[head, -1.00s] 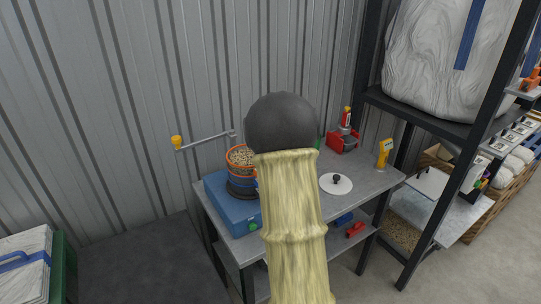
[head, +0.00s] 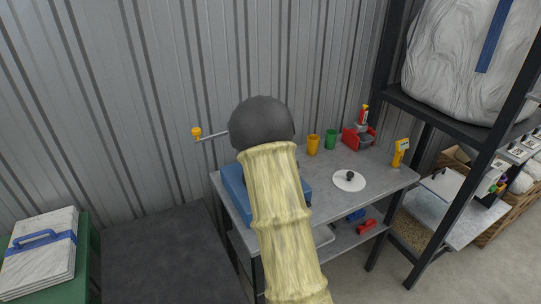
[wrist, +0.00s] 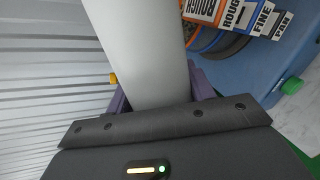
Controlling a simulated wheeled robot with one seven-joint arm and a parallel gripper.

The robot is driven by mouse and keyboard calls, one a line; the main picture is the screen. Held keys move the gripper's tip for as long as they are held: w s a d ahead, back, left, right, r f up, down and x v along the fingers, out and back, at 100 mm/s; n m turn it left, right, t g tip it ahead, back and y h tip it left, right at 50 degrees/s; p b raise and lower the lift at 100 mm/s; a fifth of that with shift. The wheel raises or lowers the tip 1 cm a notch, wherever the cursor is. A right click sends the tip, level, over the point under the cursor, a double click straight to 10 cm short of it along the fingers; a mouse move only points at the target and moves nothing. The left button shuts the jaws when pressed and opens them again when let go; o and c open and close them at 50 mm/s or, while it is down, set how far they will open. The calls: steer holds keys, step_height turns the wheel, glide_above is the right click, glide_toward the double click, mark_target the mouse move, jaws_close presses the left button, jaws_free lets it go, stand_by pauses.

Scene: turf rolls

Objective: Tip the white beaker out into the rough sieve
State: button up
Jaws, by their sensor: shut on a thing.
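My gripper (wrist: 158,92) is shut on the white beaker (wrist: 140,45), its purple fingers at either side of it in the wrist view. The beaker runs up out of the frame, so its mouth and contents are hidden. The sieve stack shows at the upper right of the wrist view, beside the beaker, with tags for rough, fine and pan. The rough sieve's tag (wrist: 232,14) is partly cut off, with an orange rim beside it. In the head view my arm hides the gripper, beaker and sieves.
The blue shaker base (head: 236,192) stands on the grey bench (head: 330,208), partly behind my arm. A crank arm (head: 212,136) sticks out at the left.

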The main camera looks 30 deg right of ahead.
steer(key=s+a+f+p, duration=0.2)
steer(key=s+a+p, duration=0.1)
steer(key=a, duration=0.4)
steer(key=s+a+f+n+y+p, duration=0.1)
steer(key=s+a+f+p, duration=0.2)
steer(key=a, duration=0.4)
steer(key=s+a+f+y+p, duration=0.1)
steer(key=s+a+f+p, duration=0.1)
steer(key=a+p, duration=0.3)
steer(key=shift+s+a+f+n, duration=0.35)
steer(key=shift+s+a, duration=0.1)
steer(key=shift+a, duration=0.45)
